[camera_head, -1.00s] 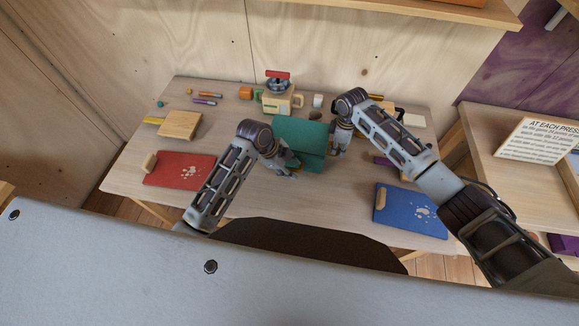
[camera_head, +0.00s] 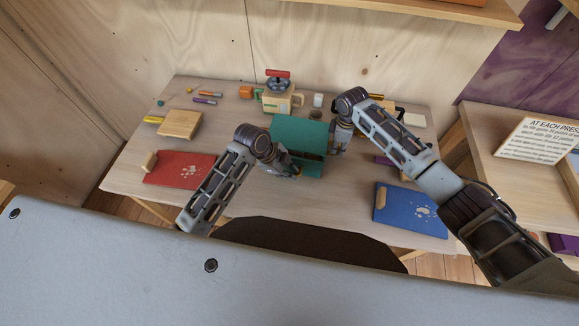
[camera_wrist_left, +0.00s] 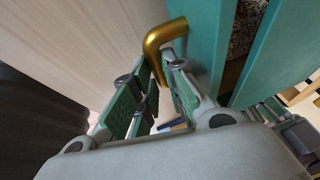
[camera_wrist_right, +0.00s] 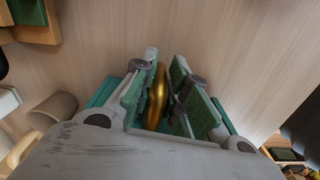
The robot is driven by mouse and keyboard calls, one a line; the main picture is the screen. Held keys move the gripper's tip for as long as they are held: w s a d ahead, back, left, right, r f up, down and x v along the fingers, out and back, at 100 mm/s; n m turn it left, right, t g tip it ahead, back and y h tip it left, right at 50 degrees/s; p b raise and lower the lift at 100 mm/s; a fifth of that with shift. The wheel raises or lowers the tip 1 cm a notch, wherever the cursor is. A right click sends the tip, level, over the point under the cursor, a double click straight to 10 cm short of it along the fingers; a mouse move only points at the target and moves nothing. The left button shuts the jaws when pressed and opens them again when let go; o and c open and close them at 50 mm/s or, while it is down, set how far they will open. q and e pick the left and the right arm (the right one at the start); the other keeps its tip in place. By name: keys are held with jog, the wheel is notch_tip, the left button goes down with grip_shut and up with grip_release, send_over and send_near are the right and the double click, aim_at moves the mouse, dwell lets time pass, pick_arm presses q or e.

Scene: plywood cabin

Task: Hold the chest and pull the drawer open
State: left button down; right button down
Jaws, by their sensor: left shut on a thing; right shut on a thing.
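The teal chest (camera_head: 302,131) stands near the middle of the table. Its drawer (camera_head: 309,168) is part-way out toward me, with a dark gap between its front and the chest body. In the left wrist view, a brown speckled inside shows behind the teal drawer front (camera_wrist_left: 207,40). My left gripper (camera_head: 295,171) is shut on the gold drawer handle (camera_wrist_left: 163,38). My right gripper (camera_head: 335,150) is at the chest's right side, shut on a gold side handle (camera_wrist_right: 157,95). The fingers hide part of both handles.
A red board (camera_head: 180,169) lies at left and a blue board (camera_head: 408,210) at right. A wooden block (camera_head: 180,124), a toy with a red top (camera_head: 279,98), cups and pens stand toward the back. Bare table shows between the boards in front of the chest.

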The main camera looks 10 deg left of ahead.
pick_arm(q)
jog(key=shift+s+a, duration=0.15)
jog(key=shift+s, duration=2)
jog(key=shift+s+a, duration=0.1)
jog(key=shift+s, duration=2.05)
pick_arm(e)
jog(key=shift+d, duration=0.1)
pick_arm(q)
jog(key=c, duration=1.5)
grip_release()
jog(key=shift+o, duration=0.2)
jog(key=shift+w, duration=0.1)
jog(key=shift+r, duration=0.15)
jog(key=v, duration=1.1)
jog(key=shift+a+r, duration=0.15)
jog(key=shift+r, duration=0.15)
pick_arm(e)
jog(key=c, duration=1.3)
grip_release()
